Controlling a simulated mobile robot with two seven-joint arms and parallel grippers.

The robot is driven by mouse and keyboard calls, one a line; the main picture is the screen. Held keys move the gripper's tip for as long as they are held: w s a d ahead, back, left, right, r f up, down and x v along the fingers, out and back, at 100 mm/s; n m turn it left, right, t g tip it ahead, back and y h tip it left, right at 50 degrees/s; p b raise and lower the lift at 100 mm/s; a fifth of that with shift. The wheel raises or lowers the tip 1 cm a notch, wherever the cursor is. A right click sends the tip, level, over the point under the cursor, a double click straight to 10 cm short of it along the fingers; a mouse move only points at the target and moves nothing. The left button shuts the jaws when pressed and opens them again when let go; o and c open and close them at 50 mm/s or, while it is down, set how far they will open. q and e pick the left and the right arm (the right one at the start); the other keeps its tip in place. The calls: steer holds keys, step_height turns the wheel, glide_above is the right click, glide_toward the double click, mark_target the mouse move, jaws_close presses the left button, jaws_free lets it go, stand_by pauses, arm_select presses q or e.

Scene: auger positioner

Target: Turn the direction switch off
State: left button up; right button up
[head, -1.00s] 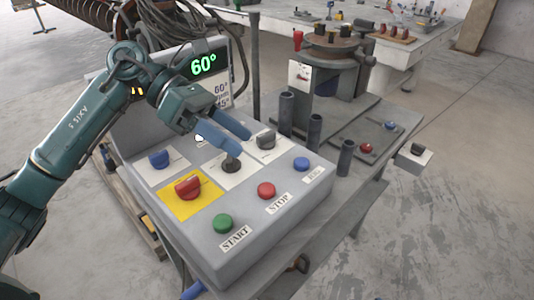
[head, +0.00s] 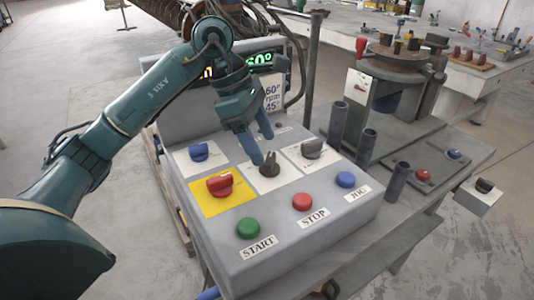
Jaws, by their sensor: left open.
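The grey control panel (head: 315,240) carries several rotary switches on its sloped top. A black knob (head: 270,168) sits on a white plate in the middle, with its pointer up. A blue knob (head: 199,152) is at the left, a red knob (head: 219,185) on a yellow plate in front of it, and a grey knob (head: 312,147) at the right. The plate labels are too small to read, so I cannot tell which is the direction switch. My left gripper (head: 262,150) is open and empty, fingers pointing down just behind and left of the black knob. Contact is unclear.
Green START (head: 248,228), red STOP (head: 302,202) and blue JOG (head: 345,180) buttons line the panel's front. Grey posts (head: 338,122) and a round fixture stand to the right.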

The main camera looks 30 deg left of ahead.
mark_target(269, 158)
arm_select(q)
steer(key=shift+x, duration=1.65)
steer(key=c, duration=1)
arm_select(e)
steer(key=shift+d, duration=0.1)
